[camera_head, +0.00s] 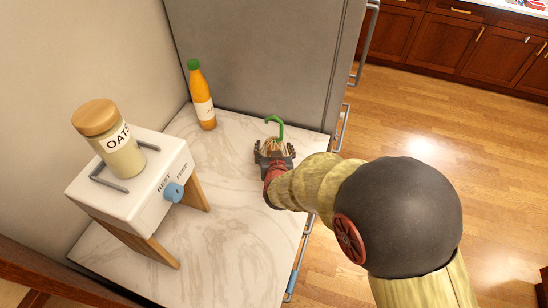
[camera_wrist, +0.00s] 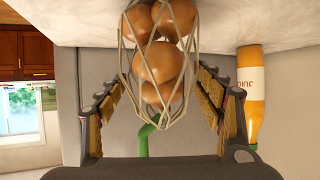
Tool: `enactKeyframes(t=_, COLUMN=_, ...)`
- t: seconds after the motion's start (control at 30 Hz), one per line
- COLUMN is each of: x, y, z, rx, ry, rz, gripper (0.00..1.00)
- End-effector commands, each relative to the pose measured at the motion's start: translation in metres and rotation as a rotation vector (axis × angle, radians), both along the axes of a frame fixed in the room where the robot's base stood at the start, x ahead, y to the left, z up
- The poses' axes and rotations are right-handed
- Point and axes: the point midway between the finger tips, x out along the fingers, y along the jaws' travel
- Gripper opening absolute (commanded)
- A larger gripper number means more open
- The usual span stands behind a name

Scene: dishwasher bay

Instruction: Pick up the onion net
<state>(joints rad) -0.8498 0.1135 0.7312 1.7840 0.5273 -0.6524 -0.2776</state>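The onion net (camera_head: 271,146) stands on the marble counter near its right edge, with a green hooked handle (camera_head: 280,125) on top. In the wrist view, which looks upside down, the net (camera_wrist: 158,62) of pale mesh holds several brown onions, and the green handle (camera_wrist: 143,140) points down the picture. My gripper (camera_head: 273,157) is at the net, partly covering it in the head view. In the wrist view my gripper (camera_wrist: 160,85) is open, with one finger on each side of the net. Narrow gaps seem to show between fingers and mesh.
An orange juice bottle (camera_head: 201,97) stands behind and left of the net. A white dispenser (camera_head: 130,190) on wooden legs, with an oats jar (camera_head: 110,140) on top, stands at left. A grey fridge (camera_head: 262,55) rises behind the counter (camera_head: 235,235), whose front middle is clear.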

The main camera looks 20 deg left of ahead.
Motion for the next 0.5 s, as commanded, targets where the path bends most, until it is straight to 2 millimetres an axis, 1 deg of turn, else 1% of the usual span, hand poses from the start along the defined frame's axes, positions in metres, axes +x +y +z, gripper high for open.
enactKeyframes(t=0.07, x=-0.0002, y=0.0, z=0.0, rx=0.0, ry=0.0, rz=0.0, gripper=0.63)
enactKeyframes(t=0.5, x=-0.0004, y=-0.0001, z=0.0, rx=0.0, ry=0.0, rz=0.0, gripper=0.38)
